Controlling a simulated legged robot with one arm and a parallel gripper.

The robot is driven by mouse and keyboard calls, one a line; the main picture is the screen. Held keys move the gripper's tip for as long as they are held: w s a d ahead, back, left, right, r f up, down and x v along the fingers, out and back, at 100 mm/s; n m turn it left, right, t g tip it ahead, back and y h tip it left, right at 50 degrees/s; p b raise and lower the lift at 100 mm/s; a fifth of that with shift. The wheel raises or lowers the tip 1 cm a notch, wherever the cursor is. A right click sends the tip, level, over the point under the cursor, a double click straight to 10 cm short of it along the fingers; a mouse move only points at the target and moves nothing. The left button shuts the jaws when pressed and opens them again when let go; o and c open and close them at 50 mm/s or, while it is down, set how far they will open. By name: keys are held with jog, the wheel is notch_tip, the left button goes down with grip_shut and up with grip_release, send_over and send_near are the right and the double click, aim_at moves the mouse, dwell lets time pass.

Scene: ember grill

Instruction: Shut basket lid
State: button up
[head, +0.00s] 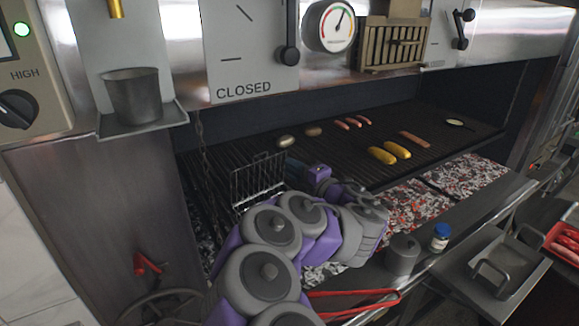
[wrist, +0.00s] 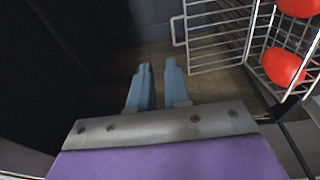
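The wire basket's lid (head: 258,180) shows in the head view as a wire panel standing steeply at the left end of the grill, just left of my arm's far end. In the wrist view, a wire panel (wrist: 221,38) with a loop at its left edge looks like the same lid, swung away from the basket (wrist: 256,72). Red round food pieces (wrist: 284,67) sit in the basket at right. My gripper (wrist: 158,66) has its two blue fingers a small gap apart, with nothing between them. The fingers are left of the panel and appear not to touch it. My arm hides the basket body in the head view.
Sausages and yellow corn (head: 388,154) lie on the grill grate (head: 345,155). Glowing coals (head: 408,203) lie along its front. A grey canister (head: 402,255) and a blue-lidded jar (head: 440,237) stand on the front ledge. A metal cup (head: 134,96) sits at upper left.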

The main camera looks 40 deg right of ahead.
jog(key=shift+s+a+r, duration=0.1)
jog(key=shift+s+r, duration=0.15)
jog(key=shift+s, duration=1)
jog(key=shift+s+a+r, duration=0.1)
jog(key=shift+s+r, duration=0.1)
jog(key=shift+s, duration=1.05)
jog(key=s+a+p, duration=0.1)
jog(key=s+p, duration=0.4)
jog(key=s, duration=1.2)
jog(key=shift+s+f, duration=0.15)
jog(key=shift+f, duration=0.2)
jog(key=shift+o, duration=0.5)
jog(key=shift+a, duration=0.1)
